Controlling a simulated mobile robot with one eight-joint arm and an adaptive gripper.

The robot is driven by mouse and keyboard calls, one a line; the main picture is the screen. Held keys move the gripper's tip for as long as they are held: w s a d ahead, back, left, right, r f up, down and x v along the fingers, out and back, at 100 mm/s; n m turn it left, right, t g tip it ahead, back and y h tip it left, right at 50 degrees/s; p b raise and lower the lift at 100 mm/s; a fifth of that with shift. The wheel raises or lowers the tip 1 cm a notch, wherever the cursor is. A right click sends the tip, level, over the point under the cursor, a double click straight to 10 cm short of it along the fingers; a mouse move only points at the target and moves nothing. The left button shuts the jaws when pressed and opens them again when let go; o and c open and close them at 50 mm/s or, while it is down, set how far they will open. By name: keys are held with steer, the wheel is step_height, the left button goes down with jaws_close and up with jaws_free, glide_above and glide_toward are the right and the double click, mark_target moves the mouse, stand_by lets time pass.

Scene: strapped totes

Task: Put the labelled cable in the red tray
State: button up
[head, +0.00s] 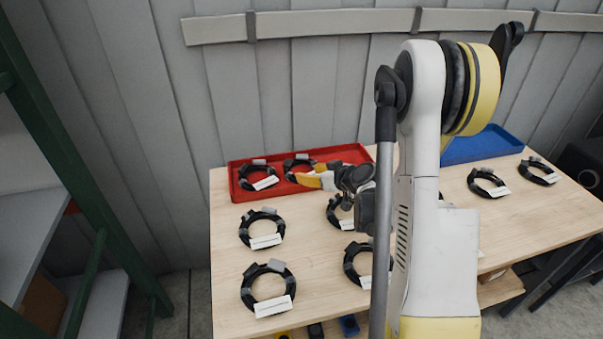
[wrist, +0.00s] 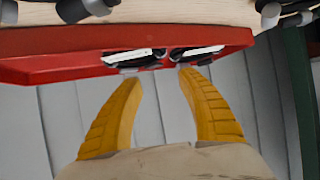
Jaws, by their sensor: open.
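The red tray (head: 345,154) lies at the back left of the table; its underside-facing wall also fills the top of the wrist view (wrist: 215,38). Two black coiled cables with white tags lie in it, one on the left (head: 244,181) and one nearer the middle (head: 290,168). My gripper (head: 312,180) is over the tray's front part, beside the middle cable. In the wrist view my gripper (wrist: 160,78) has its yellow fingers apart, with nothing between them. Both tagged cables show just beyond the fingertips. My arm hides part of the tray's right side.
Several similar tagged cables lie on the table (head: 315,290), including one at left (head: 243,232) and one at far right (head: 525,172). A blue tray (head: 490,147) stands at the back right. A grey plank wall is close behind. A green-framed shelf stands at left.

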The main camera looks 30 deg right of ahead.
steer(key=s+a+r+g, duration=0.2)
steer(key=s+a+r, duration=0.55)
steer(key=a, duration=0.25)
steer(key=s+a+r+g, duration=0.2)
steer(key=s+a+r, duration=0.4)
steer(key=s+a, duration=0.25)
steer(key=s+a+m+g+h, duration=0.1)
steer(key=s+a, duration=0.2)
steer(key=s, duration=0.7)
steer(key=shift+s+r+h, duration=0.35)
steer(key=shift+r+h, duration=0.05)
